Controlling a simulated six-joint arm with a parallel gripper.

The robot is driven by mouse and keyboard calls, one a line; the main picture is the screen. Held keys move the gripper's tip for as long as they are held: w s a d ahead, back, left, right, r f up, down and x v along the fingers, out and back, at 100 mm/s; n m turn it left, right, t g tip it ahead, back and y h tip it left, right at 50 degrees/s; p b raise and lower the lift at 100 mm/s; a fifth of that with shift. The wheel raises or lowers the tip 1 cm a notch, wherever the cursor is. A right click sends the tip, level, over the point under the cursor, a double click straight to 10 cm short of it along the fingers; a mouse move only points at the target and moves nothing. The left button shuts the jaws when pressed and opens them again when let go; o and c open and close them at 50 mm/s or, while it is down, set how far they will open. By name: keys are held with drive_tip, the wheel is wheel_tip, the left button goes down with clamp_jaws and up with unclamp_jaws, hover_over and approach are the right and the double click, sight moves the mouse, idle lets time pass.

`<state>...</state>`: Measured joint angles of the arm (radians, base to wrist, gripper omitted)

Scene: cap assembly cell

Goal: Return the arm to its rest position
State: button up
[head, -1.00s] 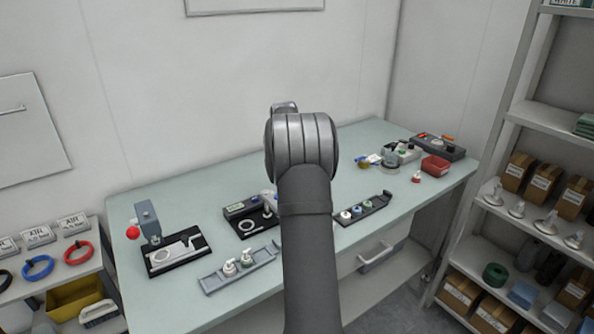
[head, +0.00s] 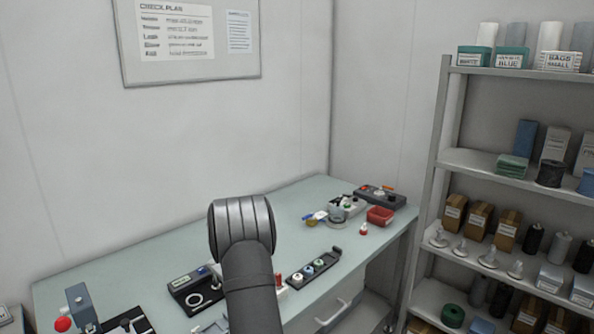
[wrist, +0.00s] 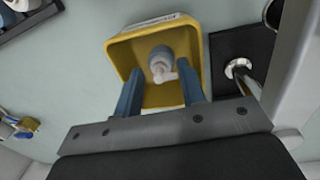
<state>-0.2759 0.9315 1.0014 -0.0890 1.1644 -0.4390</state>
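My gripper (wrist: 160,78) shows in the wrist view with its two blue fingers apart and nothing between the tips that I can see as held.
A red bin (head: 380,216) stands at the table's right. A dark fixture (head: 195,292) is left of my arm. A loaded shelf rack (head: 432,170) stands at the right.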

drive_tip(key=shift+r, duration=0.25)
